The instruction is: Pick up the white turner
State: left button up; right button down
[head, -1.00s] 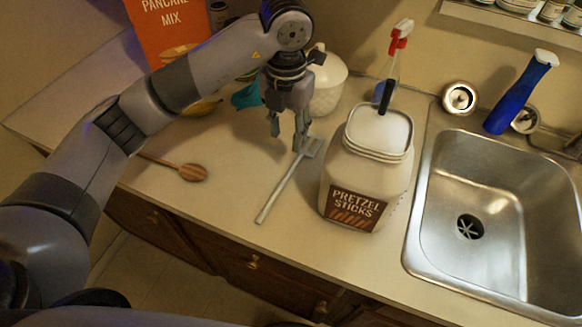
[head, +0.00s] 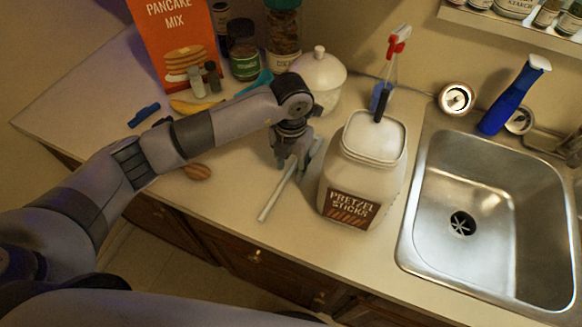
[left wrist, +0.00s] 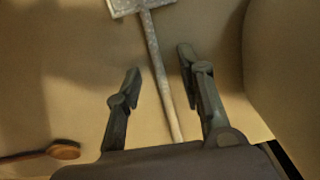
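The white turner (head: 272,203) lies on the counter to the left of the pretzel jar. Its handle points toward the counter's front edge. My left gripper (head: 291,163) is low over the upper handle and partly hides it in the head view. In the left wrist view, my left gripper (left wrist: 160,74) is open, with the turner's handle (left wrist: 168,98) running between the two fingers. The turner's flat head shows at the top of that view, past the fingertips. I cannot tell whether a finger touches the counter. My right gripper is in neither view.
The pretzel sticks jar (head: 364,175) stands close on the right, with the steel sink (head: 415,225) beyond it. A white lidded pot (head: 322,75) is behind. A wooden spoon (head: 197,172) lies left, partly hidden by my arm. Pancake mix (head: 172,40) and spice jars stand at back left.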

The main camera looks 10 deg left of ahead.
pick_arm(q)
jog(key=shift+c, duration=0.5)
grip_shut()
jog(key=shift+r, duration=0.15)
